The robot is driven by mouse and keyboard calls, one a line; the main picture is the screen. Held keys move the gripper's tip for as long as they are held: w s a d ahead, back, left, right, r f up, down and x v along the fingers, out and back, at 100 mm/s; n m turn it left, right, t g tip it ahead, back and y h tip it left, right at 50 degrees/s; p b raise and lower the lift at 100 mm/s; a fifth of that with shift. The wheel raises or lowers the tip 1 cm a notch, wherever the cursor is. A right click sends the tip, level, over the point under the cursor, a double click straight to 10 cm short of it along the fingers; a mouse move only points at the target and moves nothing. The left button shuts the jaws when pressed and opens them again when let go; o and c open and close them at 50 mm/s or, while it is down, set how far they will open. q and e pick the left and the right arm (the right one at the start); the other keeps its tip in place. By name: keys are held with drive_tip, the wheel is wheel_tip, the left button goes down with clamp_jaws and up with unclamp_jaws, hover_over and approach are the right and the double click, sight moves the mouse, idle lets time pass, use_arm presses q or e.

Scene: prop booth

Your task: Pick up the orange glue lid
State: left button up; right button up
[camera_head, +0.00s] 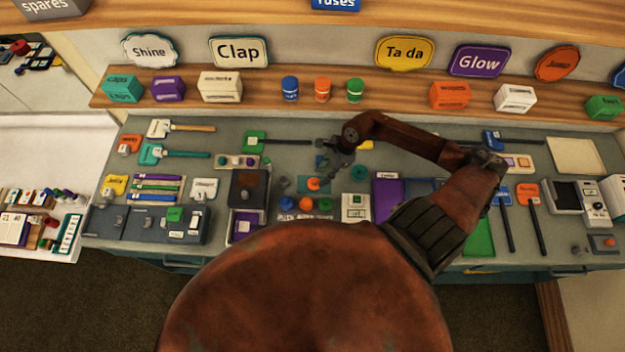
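Two small round orange pieces lie on the counter near the middle. One orange piece (313,183) sits on a teal patch. The other orange piece (306,203) stands in a row between a blue piece (286,203) and a green piece (325,204). I cannot tell which is the glue lid. My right gripper (328,158) is above the counter, a little behind and to the right of the first orange piece, apart from both. Its dark fingers are too small to tell open from shut, and no orange piece shows in it. My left gripper is not in view.
An orange jar (322,90) stands on the shelf between a blue jar (289,88) and a green jar (355,90). A dark box (247,188) stands left of the lid row, and a purple item (389,190) lies right. My rust-coloured body and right arm cover the front middle.

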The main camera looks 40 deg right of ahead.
sight(315, 181)
drive_tip(key=shift+w+a+f+p, duration=0.2)
drive_tip(key=shift+w+f+p, duration=0.15)
drive_tip(key=shift+f, duration=0.1)
drive_tip(key=shift+w+a+f+p, duration=0.2)
drive_tip(key=shift+w+f, duration=0.1)
drive_tip(key=shift+f, duration=0.15)
drive_tip(key=p+x, duration=0.1)
drive_tip(key=x, duration=0.2)
drive_tip(key=shift+d, duration=0.15)
drive_tip(key=shift+s+f, duration=0.1)
drive_tip(key=shift+f, duration=0.15)
drive_tip(key=c, duration=0.9)
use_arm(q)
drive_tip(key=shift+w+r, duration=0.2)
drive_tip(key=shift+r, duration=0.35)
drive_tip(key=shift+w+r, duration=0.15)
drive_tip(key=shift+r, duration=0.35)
use_arm(e)
clamp_jaws()
